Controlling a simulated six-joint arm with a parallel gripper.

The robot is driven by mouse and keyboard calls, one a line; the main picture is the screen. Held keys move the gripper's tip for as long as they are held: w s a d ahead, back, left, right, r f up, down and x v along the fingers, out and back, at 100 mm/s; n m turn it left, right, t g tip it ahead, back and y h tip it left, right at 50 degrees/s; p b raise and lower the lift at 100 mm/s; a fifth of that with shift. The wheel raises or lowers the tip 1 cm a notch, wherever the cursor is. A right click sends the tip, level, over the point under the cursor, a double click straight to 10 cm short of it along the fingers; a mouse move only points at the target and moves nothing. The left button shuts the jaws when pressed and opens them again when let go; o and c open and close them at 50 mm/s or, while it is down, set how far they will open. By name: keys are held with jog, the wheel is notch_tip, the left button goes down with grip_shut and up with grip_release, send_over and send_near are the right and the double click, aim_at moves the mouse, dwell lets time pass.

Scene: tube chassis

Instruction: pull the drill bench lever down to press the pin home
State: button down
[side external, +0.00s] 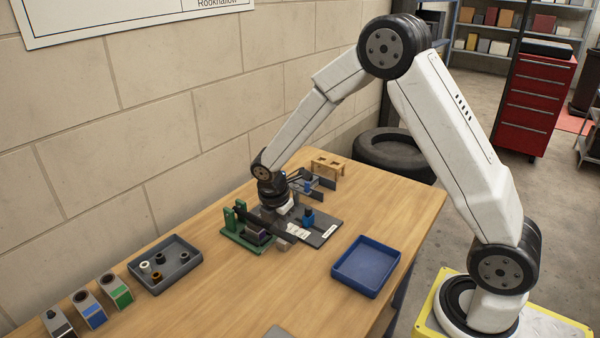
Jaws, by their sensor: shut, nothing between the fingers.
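A green fixture (232,224) stands near the middle of the bench. A long dark bar (262,224), which looks like the lever, slopes from its upright down to the right. The end of this bar lies close to a small grey-pink block (283,244). My gripper (287,211) points down just behind the bar, at its right part. It is shut and empty; its fingertips are small and partly hidden, and I cannot tell whether they touch the bar. The pin is too small or hidden to make out.
A dark plate (325,228) with a blue piece (308,219) lies right of the fixture. A blue tray (366,266) is front right; a grey tray (165,266) with small parts is left. A wooden block (328,168) stands behind.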

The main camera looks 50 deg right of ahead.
jog(key=shift+d+f, duration=0.1)
jog(key=shift+f, duration=0.45)
jog(key=shift+f, duration=0.3)
jog(key=shift+s+d+f, duration=0.1)
jog(key=shift+s+f, duration=0.2)
jog(key=shift+f, duration=0.3)
jog(key=shift+w+r, duration=0.1)
jog(key=shift+r, duration=0.65)
notch_tip(320, 180, up, 14)
jog(key=a, duration=0.3)
jog(key=shift+f, duration=0.25)
